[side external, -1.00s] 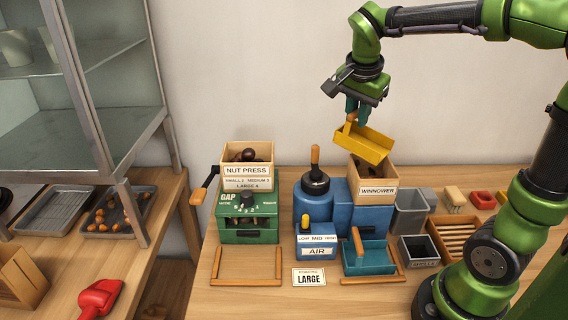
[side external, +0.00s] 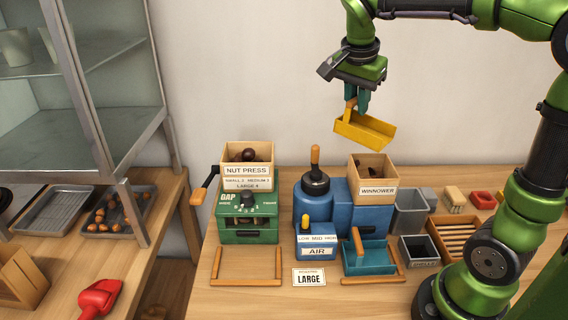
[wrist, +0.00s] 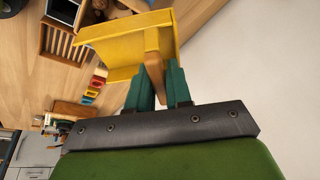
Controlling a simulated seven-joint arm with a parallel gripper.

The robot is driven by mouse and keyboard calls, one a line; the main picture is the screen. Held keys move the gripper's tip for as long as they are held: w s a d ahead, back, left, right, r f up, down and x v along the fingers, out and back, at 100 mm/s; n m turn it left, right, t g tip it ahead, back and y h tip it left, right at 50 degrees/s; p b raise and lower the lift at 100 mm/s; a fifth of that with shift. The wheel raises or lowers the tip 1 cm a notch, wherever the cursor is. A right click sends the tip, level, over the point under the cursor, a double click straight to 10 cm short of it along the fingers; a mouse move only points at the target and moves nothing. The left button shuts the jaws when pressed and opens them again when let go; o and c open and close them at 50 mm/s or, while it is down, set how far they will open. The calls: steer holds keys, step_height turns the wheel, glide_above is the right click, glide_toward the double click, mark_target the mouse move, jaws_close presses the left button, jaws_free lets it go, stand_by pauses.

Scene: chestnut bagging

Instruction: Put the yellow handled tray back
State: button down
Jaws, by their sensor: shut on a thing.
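The yellow handled tray (side external: 364,131) hangs in the air above the winnower (side external: 373,192), tilted down to the right. My gripper (side external: 357,106) is shut on its wooden handle, and the jaws also show in the wrist view (wrist: 158,88). In the wrist view the yellow tray (wrist: 125,42) is beyond the fingertips, with its handle (wrist: 154,62) between them. A wooden U-shaped frame (side external: 247,282) lies empty on the table in front of the nut press (side external: 247,178).
A teal handled tray (side external: 368,258) sits in another wooden frame in front of the winnower. The blue air unit (side external: 316,248) and a LARGE card (side external: 309,278) stand between the frames. Grey bins (side external: 410,215) and a slatted wooden crate (side external: 455,236) are at right.

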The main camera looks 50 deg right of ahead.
steer(key=r, duration=0.2)
steer(key=shift+w+a+r, duration=0.2)
steer(key=shift+a+r, duration=0.05)
steer(key=shift+r, duration=0.1)
steer(key=w+a+n+t+y, duration=0.1)
steer(key=w+a+n, duration=0.3)
steer(key=a, duration=1.1)
steer(key=w+a+n, duration=0.4)
steer(key=a, duration=1.1)
steer(key=f, duration=2.8)
steer(key=shift+s+d, duration=0.15)
steer(key=shift+d, duration=0.2)
steer(key=c, duration=1)
jaws_free()
steer(key=shift+f, duration=0.1)
steer(key=shift+c, duration=0.2)
